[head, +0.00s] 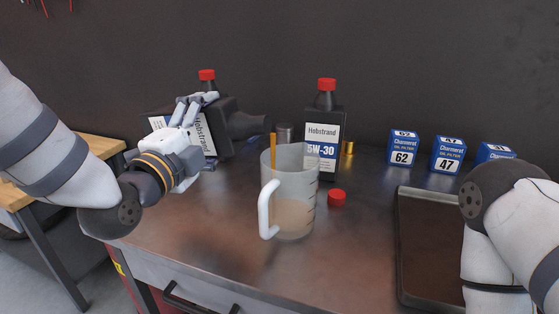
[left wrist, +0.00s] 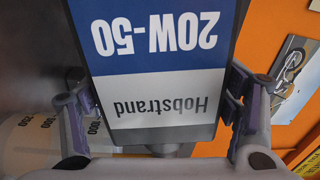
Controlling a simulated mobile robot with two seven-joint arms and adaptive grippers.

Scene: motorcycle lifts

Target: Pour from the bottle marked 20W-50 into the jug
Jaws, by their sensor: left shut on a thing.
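The black 20W-50 bottle (head: 226,118) is tipped on its side above the bench, its neck pointing right toward the jug. Its label (left wrist: 158,65) reads upside down in the left wrist view. My left gripper (head: 196,108) is shut around the bottle's body. An amber stream (head: 273,144) falls from the bottle's mouth into the jug. The clear jug (head: 296,185) stands upright on the bench, its white handle facing front-left, with light amber liquid low inside. Part of the jug, with volume marks, shows in the left wrist view (left wrist: 30,145). My right gripper is out of view.
A 5W-30 bottle (head: 325,125) stands upright behind the jug. Another red-capped bottle (head: 207,76) is partly hidden behind the held one. A loose red cap (head: 336,197) lies right of the jug. Blue filter boxes (head: 448,155) and a dark tray (head: 422,255) are at right.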

